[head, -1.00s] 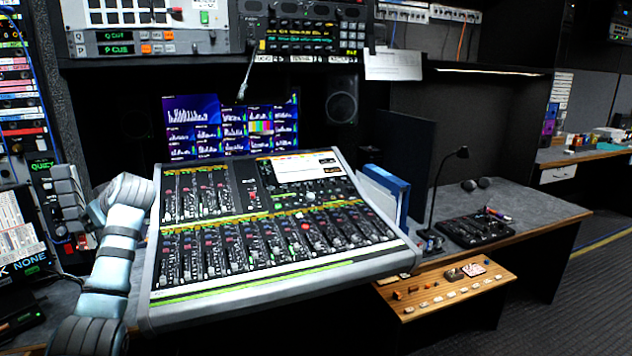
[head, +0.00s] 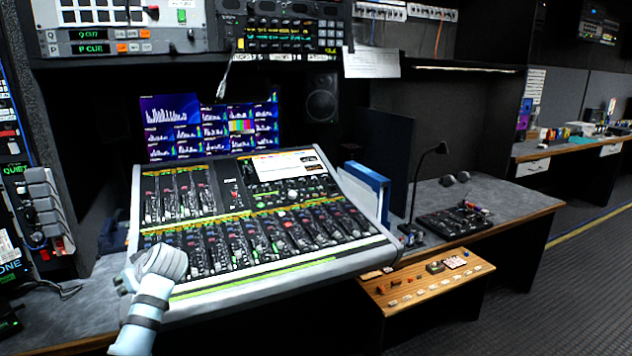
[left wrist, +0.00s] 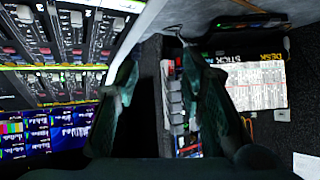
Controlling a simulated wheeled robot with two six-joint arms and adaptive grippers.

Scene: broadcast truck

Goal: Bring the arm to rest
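My left arm comes in at the lower left of the head view, its pale wrist in front of the mixing console's (head: 262,262) left front corner. The left gripper (head: 121,284) shows there only as small dark green bits beside the wrist, largely hidden. In the left wrist view the left gripper (left wrist: 157,62) has its two dark fingers apart, with nothing held between them. The console's faders also show at the upper left of that view. My right gripper is in neither view.
A wooden button panel (head: 425,283) juts out right of the console. A desk lamp (head: 419,190), a blue binder (head: 368,188) and a small black mixer (head: 455,218) stand on the grey desk (head: 520,203). The carpeted floor at far right is clear.

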